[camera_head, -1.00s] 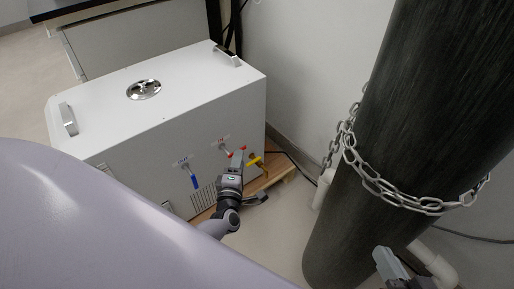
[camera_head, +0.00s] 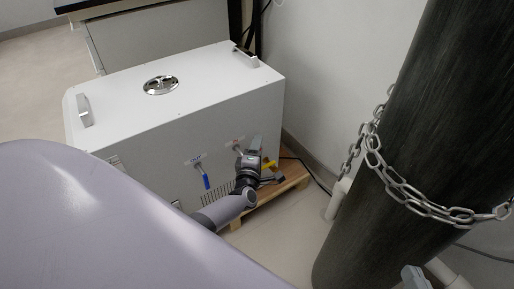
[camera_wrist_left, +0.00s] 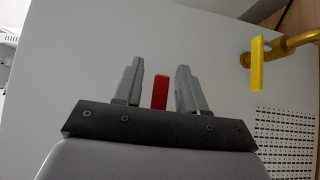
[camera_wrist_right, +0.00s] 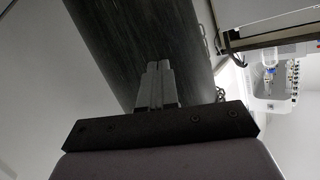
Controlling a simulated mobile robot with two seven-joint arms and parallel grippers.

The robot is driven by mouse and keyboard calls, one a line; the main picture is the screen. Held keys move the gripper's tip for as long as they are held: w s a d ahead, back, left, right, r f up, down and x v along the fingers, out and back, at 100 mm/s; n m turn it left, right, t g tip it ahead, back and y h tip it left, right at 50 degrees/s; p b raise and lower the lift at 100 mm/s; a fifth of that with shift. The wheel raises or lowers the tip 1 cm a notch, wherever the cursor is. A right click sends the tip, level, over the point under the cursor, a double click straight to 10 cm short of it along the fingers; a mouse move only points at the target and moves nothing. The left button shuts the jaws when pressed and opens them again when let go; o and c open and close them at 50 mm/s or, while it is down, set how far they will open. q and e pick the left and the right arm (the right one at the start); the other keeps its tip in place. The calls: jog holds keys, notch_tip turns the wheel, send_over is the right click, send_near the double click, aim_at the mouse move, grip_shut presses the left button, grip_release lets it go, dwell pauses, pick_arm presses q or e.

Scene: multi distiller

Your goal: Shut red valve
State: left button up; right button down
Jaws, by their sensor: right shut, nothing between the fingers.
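The red valve handle (camera_wrist_left: 160,92) is an upright red lever in the left wrist view. It stands between the two separated fingers of my left gripper (camera_wrist_left: 158,78), with a gap visible on each side. In the head view my left gripper (camera_head: 256,146) is at the front of the white box (camera_head: 165,140) and hides the red valve. My right gripper (camera_wrist_right: 158,72) is shut and empty, with its fingers together in front of the dark cylinder. Only part of it (camera_head: 415,276) shows at the bottom right of the head view.
A yellow valve (camera_wrist_left: 257,62) is close to the right of my left gripper. A blue valve (camera_head: 207,182) is on the box to the left. The box stands on a wooden pallet (camera_head: 292,185). A dark cylinder (camera_head: 415,120) with a chain (camera_head: 400,200) stands at the right.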

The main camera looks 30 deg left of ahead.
pick_arm(q)
grip_shut()
